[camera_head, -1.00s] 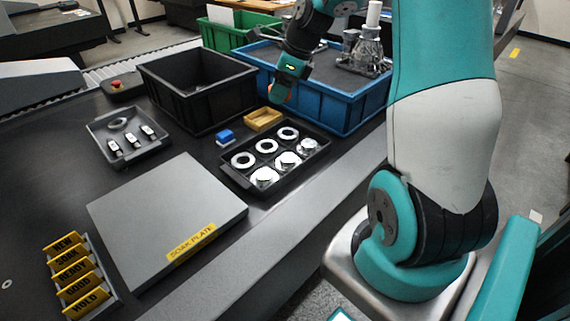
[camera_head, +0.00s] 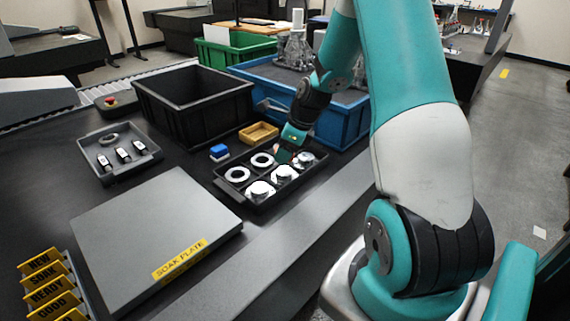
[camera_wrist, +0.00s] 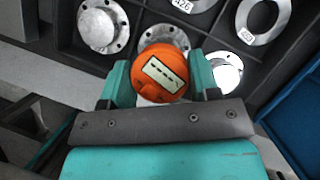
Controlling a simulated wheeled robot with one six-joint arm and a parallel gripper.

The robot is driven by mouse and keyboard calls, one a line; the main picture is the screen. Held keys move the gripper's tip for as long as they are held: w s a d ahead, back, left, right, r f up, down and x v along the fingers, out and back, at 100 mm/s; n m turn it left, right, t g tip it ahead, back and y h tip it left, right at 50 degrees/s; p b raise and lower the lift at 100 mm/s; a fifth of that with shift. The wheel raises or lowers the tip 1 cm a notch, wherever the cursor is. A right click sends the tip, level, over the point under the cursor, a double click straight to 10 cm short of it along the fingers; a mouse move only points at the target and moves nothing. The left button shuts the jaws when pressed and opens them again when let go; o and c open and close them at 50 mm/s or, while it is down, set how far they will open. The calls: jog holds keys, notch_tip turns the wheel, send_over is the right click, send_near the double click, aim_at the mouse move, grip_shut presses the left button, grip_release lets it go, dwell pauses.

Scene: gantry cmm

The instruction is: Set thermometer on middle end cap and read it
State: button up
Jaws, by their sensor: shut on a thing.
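My gripper (camera_head: 287,158) is shut on the orange thermometer (camera_wrist: 162,72), which lies between its two fingers in the wrist view. The thermometer's pale display faces the camera and shows only dark dashes. The middle end cap (camera_head: 283,174), a round silver flange, sits in the front row of the black tray. In the wrist view the middle end cap (camera_wrist: 164,37) shows just beyond the thermometer, which partly covers it. I cannot tell whether they touch. The left end cap (camera_wrist: 100,27) and right end cap (camera_wrist: 225,70) lie on either side.
White-faced rings (camera_head: 238,173) fill the tray's back row, one hidden behind my gripper. A yellow box (camera_head: 259,133), a blue block (camera_head: 219,153) and a blue bin (camera_head: 345,124) stand close behind the tray. The grey soak plate (camera_head: 150,225) lies to the left.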

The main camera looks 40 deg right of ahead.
aim_at(285, 170)
jog(key=shift+f, duration=2)
jog(key=shift+f+b, duration=0.1)
jog(key=shift+b, duration=0.2)
jog(key=o, duration=1)
jog(key=shift+o, duration=0.2)
